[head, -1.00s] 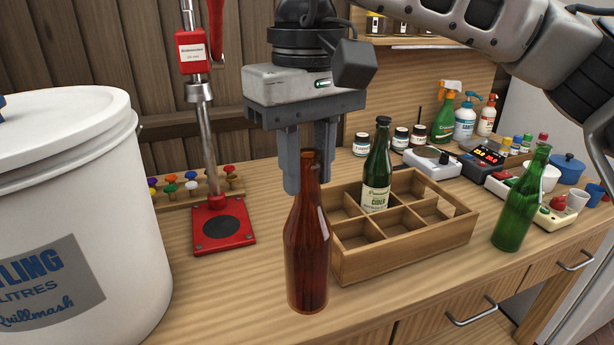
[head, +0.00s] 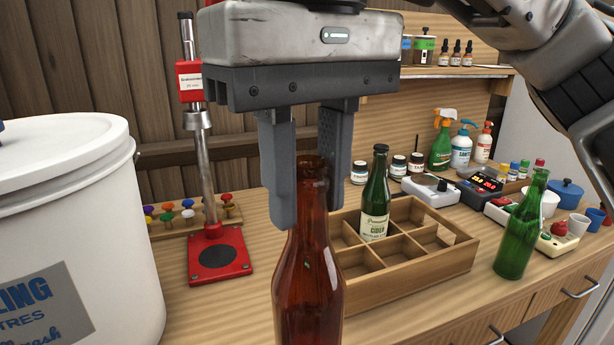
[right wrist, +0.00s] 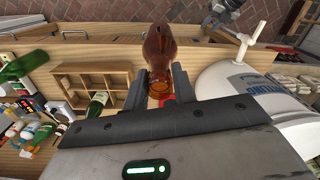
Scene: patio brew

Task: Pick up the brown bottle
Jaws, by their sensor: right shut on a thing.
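The brown bottle (head: 309,275) is upright and uncapped in the head view, and its base is cut off by the bottom edge of the picture. My right gripper (head: 312,190) is shut on its neck from above, one finger on each side. In the right wrist view the bottle (right wrist: 159,47) sits between the two fingers of the gripper (right wrist: 153,85). The bottle looks larger and nearer the head camera than the crate behind it. My left gripper does not show in the head view.
A wooden crate (head: 432,273) with a green cider bottle (head: 376,196) stands behind to the right. A green bottle (head: 518,230) stands further right. A white bucket (head: 75,200) is at left. A red capper (head: 219,256) stands behind.

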